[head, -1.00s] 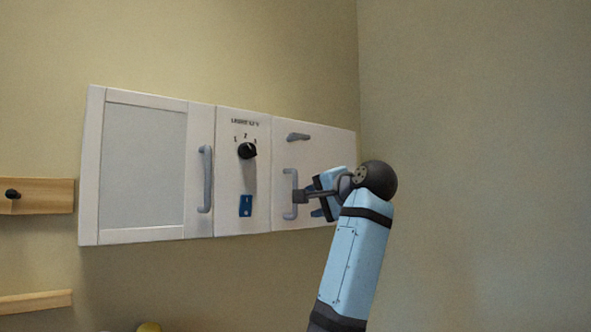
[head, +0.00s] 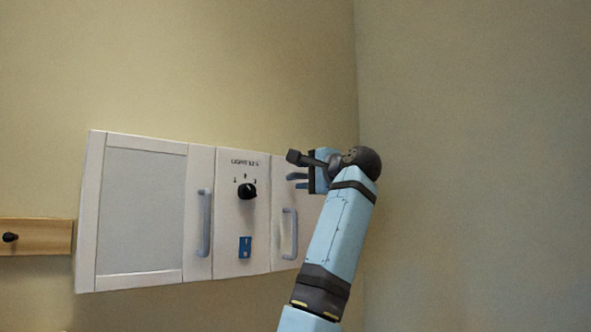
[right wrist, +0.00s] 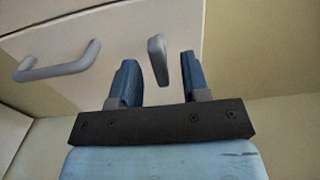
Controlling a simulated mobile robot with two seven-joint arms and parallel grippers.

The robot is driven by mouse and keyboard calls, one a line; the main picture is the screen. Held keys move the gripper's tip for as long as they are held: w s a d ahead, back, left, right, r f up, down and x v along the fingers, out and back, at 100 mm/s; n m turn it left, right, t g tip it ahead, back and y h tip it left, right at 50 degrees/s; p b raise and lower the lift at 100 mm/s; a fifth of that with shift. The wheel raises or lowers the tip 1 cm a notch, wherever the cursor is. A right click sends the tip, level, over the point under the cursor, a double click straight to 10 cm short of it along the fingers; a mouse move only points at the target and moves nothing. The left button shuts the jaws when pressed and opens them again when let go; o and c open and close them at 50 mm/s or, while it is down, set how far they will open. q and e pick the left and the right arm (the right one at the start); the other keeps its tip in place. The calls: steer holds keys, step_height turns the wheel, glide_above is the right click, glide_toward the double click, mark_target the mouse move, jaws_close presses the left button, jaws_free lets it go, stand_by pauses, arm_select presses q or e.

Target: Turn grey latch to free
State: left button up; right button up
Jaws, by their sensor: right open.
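The grey latch (right wrist: 157,58) is a short tapered lever on the white right-hand door (right wrist: 112,45) of the wall cabinet. In the right wrist view it appears between the two blue fingers of my open right gripper (right wrist: 158,75), with a gap on both sides. I cannot tell how deep the fingers reach past it. In the head view my right gripper (head: 297,181) is at the upper part of this door, and I cannot clearly separate the latch from the fingers there. My left gripper is not in view.
A grey bar handle (head: 290,233) sits below the gripper on the same door. To its left are a black knob (head: 247,191), a blue label (head: 245,247), another handle (head: 204,222) and a grey-panelled door (head: 141,212). The side wall (head: 470,170) is close on the right.

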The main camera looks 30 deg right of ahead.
mark_target(303, 176)
steer(key=w, duration=0.2)
steer(key=shift+w+a+r+p, duration=0.1)
steer(key=shift+w+p, duration=0.25)
steer(key=shift+w, duration=0.5)
steer(key=shift+c, duration=1)
jaws_close()
